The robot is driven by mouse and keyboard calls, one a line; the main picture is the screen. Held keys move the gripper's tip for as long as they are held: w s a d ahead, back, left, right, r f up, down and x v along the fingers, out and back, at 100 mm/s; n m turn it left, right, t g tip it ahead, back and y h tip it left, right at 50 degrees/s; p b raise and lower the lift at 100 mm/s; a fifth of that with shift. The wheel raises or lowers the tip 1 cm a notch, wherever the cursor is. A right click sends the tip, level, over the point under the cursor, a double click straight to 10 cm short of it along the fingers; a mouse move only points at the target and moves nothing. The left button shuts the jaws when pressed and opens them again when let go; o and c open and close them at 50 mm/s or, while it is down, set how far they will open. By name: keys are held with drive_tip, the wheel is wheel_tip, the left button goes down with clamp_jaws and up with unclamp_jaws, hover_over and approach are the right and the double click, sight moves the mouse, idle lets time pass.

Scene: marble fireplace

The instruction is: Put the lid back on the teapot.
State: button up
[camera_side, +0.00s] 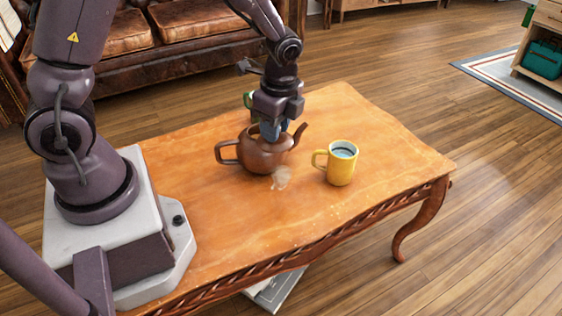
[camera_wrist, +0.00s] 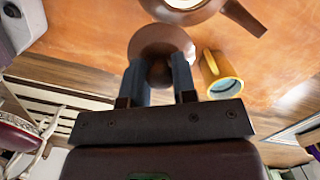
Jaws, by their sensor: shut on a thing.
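The brown teapot (camera_side: 258,156) stands upright on the wooden table, handle to the left and spout to the right. In the wrist view part of its body (camera_wrist: 190,14) and its spout show at the top edge. My gripper (camera_wrist: 160,72) is shut on the knob of the round brown lid (camera_wrist: 160,38), whose disc faces away from the fingers. In the side view my gripper (camera_side: 271,131) is over the teapot's top. There I cannot make out the lid apart from the teapot, nor whether they touch.
A yellow mug (camera_side: 342,163) with pale blue contents stands just right of the teapot. A pale patch (camera_side: 281,178) shows in front of the teapot. The table's right end (camera_side: 400,160) is clear.

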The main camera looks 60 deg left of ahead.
drive_tip(key=a+r+n, duration=0.4)
drive_tip(key=a+r, duration=0.1)
drive_tip(key=a, duration=0.3)
drive_tip(key=shift+d+f, duration=0.15)
drive_tip(key=shift+f, duration=1.55)
drive_tip(key=shift+d+f, duration=0.15)
drive_tip(key=shift+f, duration=1.55)
drive_tip(key=shift+f, duration=0.15)
drive_tip(key=o, duration=1.5)
drive_tip(key=shift+r, duration=3.5)
